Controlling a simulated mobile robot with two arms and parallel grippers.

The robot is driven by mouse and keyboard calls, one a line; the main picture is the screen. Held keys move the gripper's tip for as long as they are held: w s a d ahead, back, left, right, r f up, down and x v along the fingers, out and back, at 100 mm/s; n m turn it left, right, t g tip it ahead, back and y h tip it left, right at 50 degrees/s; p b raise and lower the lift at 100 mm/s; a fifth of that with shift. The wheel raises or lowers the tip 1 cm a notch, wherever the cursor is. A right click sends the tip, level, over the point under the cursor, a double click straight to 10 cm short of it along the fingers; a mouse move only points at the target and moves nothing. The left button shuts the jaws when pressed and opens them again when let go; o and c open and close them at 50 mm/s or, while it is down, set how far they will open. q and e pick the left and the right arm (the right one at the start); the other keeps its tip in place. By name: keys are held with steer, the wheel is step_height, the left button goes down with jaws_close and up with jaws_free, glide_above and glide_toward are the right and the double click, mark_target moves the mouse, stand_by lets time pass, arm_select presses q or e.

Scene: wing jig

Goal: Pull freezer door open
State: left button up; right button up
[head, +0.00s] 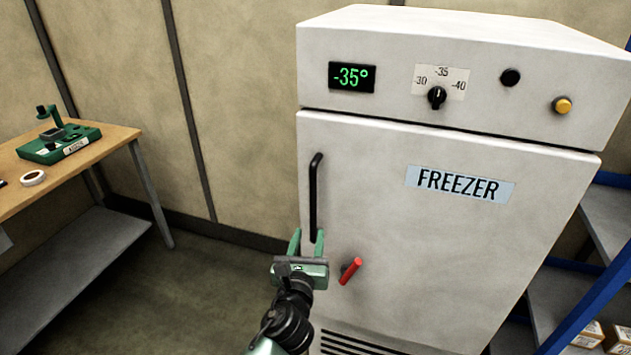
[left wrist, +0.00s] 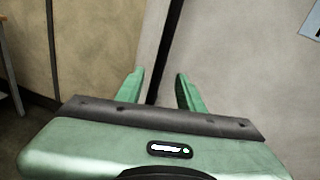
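The white freezer door (head: 370,180) is shut flush with the freezer body. Its black vertical handle (head: 315,190) is near the door's left edge; it also shows in the left wrist view (left wrist: 168,45). My left gripper (head: 307,238) is at the handle's lower end. In the left wrist view the green fingers (left wrist: 157,80) are apart, with the handle running between them and gaps on both sides. A red lever (head: 350,270) sticks out of the door, just right of my left gripper. My right gripper is in neither view.
Above the door is a panel with a green -35° display (head: 352,77), a dial (head: 437,97) and buttons. A wooden-topped bench (head: 110,140) stands at left, a blue-framed shelf (head: 600,300) at right. Floor left of the freezer is clear.

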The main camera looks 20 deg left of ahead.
mark_target(313, 208)
arm_select(q)
steer(key=shift+m+t, duration=0.3)
steer(key=shift+m, duration=0.2)
steer(key=r, duration=0.1)
steer(key=w+r, duration=0.1)
steer(key=r, duration=0.1)
steer(key=shift+w+a+r, duration=0.2)
steer(key=shift+w+r, duration=0.1)
steer(key=shift+r, duration=0.05)
steer(key=w, duration=0.4)
steer(key=w+a, duration=0.1)
steer(key=w, duration=0.1)
steer(key=shift+w+f+p, duration=0.15)
steer(key=shift+p, duration=0.25)
jaws_close()
